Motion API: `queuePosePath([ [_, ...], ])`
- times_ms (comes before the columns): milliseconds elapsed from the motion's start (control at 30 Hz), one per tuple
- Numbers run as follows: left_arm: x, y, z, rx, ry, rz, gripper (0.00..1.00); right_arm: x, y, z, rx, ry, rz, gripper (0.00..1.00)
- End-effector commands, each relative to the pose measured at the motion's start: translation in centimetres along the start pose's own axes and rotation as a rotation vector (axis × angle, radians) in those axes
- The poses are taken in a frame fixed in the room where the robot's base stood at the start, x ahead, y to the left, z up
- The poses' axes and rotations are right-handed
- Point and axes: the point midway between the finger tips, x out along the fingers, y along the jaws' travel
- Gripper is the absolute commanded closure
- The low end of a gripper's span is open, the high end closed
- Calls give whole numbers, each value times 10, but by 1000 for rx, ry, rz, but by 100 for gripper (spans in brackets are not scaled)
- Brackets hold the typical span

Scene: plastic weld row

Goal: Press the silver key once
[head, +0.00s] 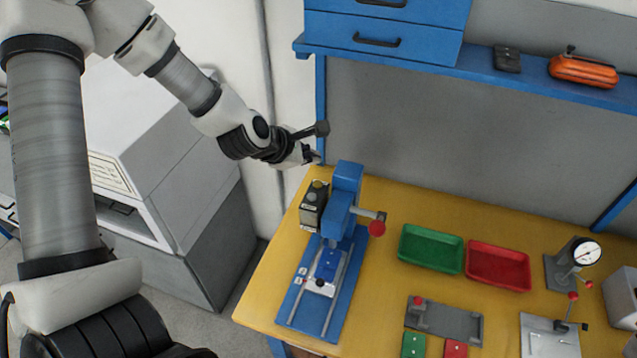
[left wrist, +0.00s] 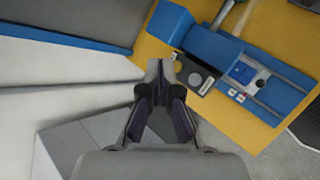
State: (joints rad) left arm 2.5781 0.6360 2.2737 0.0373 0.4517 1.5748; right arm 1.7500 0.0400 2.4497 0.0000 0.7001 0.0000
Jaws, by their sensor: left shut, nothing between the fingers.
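A small dark control box (head: 313,207) stands on the yellow table, left of the blue press (head: 346,190). Small controls sit on its top, one of them yellowish in the head view. In the left wrist view the box (left wrist: 185,66) shows a pale round silver-grey button (left wrist: 195,79), which may be the silver key; its label cannot be read. My left gripper (head: 317,158) is shut and empty, above and behind the box. In the left wrist view its fingertips (left wrist: 160,68) are just left of the box; contact cannot be told. My right gripper is out of view.
The press with its red-knobbed lever (head: 376,228) stands close to the box. Green (head: 431,249) and red (head: 498,265) trays, a grey fixture (head: 443,321) and a dial gauge (head: 586,252) are to the right. A blue shelf (head: 480,75) runs above the table.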

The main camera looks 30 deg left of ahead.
Motion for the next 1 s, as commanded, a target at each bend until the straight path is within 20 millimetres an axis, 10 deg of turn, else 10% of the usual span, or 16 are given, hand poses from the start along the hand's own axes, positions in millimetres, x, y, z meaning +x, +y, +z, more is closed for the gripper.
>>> queuePosePath([
  [1000,63,-46,-46,3,2,-2,100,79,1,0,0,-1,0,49],
])
